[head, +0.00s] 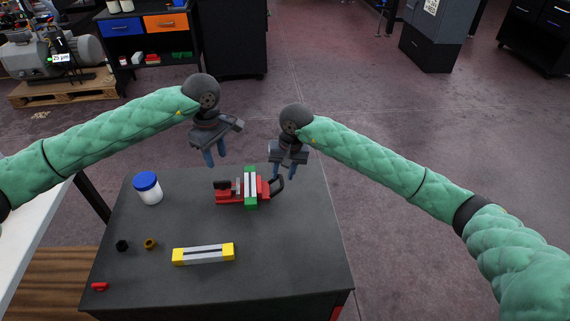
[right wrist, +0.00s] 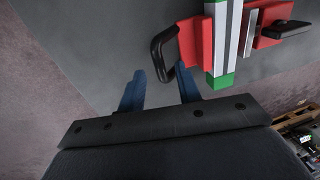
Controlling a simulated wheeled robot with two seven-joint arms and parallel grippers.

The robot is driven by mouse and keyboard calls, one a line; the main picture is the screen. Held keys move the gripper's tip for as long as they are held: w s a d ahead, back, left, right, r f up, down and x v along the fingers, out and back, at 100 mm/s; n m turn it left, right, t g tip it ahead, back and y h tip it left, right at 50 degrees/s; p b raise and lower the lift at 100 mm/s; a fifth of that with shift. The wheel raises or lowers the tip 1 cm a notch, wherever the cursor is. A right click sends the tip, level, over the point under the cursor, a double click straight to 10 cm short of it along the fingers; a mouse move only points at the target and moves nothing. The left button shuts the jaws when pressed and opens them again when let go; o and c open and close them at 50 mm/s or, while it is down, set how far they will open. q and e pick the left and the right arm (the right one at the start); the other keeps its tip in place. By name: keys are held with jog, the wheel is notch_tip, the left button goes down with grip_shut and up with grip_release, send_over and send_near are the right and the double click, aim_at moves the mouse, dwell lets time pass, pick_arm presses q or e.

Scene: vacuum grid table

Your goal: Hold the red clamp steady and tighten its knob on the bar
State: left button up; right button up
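The red clamp (head: 228,195) sits on the dark table around a bar (head: 250,188) with green ends and light grey sides. The clamp also shows in the right wrist view (right wrist: 193,40), with the bar (right wrist: 228,42) running through it. A black bent handle (head: 277,185) sticks out at the clamp's right end; I take it for the knob (right wrist: 160,50). My right gripper (head: 285,174) is open and empty above the table's far edge, its blue fingers apart near the handle. My left gripper (head: 215,158) is above the far edge, left of the clamp, with blue fingers apart and nothing between them.
A yellow-ended bar (head: 203,254) lies at the table's front middle. A white jar with a blue lid (head: 148,188) stands at the back left. A black nut (head: 122,245), a brass nut (head: 150,244) and a small red piece (head: 100,287) lie at left. The table's right side is clear.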

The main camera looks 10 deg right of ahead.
aim_at(282, 178)
jog(key=shift+a+f, duration=0.2)
jog(key=shift+f, duration=0.75)
jog(key=shift+a+f, duration=0.15)
jog(key=shift+f, duration=0.75)
